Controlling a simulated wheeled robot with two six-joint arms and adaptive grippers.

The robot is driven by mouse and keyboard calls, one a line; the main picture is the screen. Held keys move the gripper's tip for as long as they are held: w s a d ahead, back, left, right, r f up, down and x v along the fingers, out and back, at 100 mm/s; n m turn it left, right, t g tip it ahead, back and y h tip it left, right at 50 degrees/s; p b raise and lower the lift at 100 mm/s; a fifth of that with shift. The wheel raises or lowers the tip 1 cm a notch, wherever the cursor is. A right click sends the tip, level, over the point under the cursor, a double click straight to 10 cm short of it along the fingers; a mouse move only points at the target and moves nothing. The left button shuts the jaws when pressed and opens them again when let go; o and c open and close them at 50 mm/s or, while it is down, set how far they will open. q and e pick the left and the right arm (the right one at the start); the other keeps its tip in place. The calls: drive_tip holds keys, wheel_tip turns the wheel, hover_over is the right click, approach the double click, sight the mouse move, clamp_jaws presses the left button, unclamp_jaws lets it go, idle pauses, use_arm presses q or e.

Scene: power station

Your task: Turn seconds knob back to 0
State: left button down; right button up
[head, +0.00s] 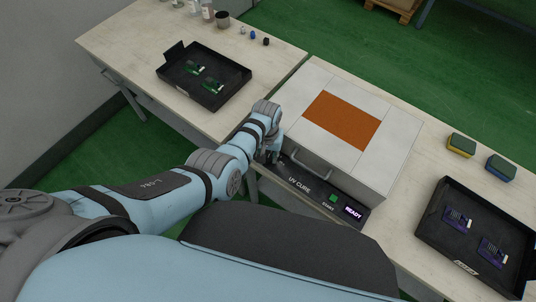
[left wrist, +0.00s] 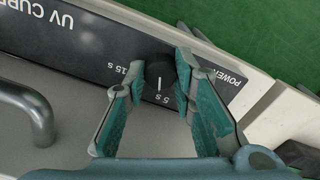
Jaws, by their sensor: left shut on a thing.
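The UV cure box (head: 400,135) is white with an orange top panel, and a dark control strip (head: 305,184) runs along its front. The black seconds knob (left wrist: 161,77) is at the strip's left end, with a white pointer line and the marks "15 s" and "5 s" around it. My left gripper (head: 268,156) is at that end of the strip. In the left wrist view its teal-padded fingers (left wrist: 160,68) are on either side of the knob, shut on it. The knob is hidden behind my arm in the head view. My right gripper is not in view.
The box has a metal handle (head: 308,166), a green start button (head: 333,198) and a display (head: 353,213) reading "READY". A black tray (head: 180,80) with green boards is at the back left. Another tray (head: 430,232) with purple boards is at the right, near two sponge-like blocks (head: 461,146).

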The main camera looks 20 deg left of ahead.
use_arm(q)
drive_tip(key=c, duration=1.3)
unclamp_jaws()
drive_tip(key=shift+c, duration=0.2)
wheel_tip(320, 180, up, 12)
drive_tip(key=shift+a, duration=0.1)
